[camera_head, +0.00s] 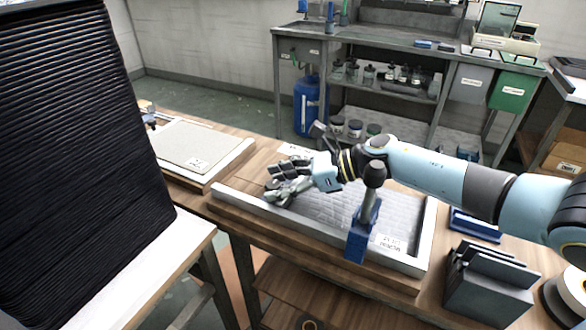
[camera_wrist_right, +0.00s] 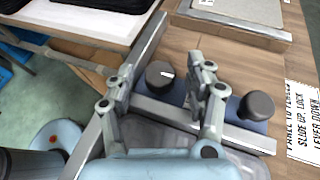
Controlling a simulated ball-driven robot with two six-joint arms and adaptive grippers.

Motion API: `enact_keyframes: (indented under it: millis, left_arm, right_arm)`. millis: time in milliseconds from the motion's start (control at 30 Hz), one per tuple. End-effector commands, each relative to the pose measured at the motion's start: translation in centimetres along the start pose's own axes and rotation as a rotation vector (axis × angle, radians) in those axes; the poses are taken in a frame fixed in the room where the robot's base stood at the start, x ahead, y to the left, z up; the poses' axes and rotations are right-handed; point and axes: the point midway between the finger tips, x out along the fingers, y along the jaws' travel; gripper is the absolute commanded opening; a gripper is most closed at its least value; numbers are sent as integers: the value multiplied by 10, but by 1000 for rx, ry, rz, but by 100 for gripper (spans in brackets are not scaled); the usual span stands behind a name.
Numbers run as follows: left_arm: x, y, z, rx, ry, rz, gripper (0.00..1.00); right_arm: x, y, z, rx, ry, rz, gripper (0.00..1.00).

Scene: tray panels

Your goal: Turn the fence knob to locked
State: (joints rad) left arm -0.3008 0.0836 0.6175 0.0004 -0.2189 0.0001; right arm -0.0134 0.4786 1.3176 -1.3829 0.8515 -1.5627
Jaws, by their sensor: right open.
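In the right wrist view, a round dark knob (camera_wrist_right: 160,75) with a short white mark stands on a blue base between the fingers of my right gripper (camera_wrist_right: 162,88). The fingers are apart, and I cannot tell whether either touches it. A second dark knob (camera_wrist_right: 257,106) stands on blue to its right, outside the fingers. In the head view, my right gripper (camera_head: 287,180) is low over the left end of the metal-edged tray (camera_head: 318,238) and hides what is under it. A dark-knobbed blue post (camera_head: 362,235) stands at the tray's near side. My left gripper is out of view.
A grey panel (camera_head: 193,145) lies on the bench to the left. A tall black ribbed stack (camera_head: 75,130) fills the far left. A dark slotted holder (camera_head: 487,285) and a blue piece (camera_head: 475,224) are at right. A printed instruction card (camera_wrist_right: 305,120) lies beside the knobs.

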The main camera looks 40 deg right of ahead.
Motion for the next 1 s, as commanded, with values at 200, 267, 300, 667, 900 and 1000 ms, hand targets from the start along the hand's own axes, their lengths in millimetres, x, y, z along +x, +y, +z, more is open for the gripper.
enact_keyframes:
  millis: [200,267,300,667,900,1000]
  left_arm:
    - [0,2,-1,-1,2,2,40]
    - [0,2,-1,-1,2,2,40]
    - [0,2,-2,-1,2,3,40]
    - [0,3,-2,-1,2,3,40]
    - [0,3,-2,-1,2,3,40]
    - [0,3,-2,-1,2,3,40]
  right_arm:
    - [-40,0,-2,-3,7,1,54]
    - [-55,0,-2,-3,7,2,54]
    - [-64,0,-2,-3,7,2,54]
    - [-114,0,-1,0,2,1,54]
    - [-116,0,0,1,0,0,54]
    - [-116,0,0,1,0,0,54]
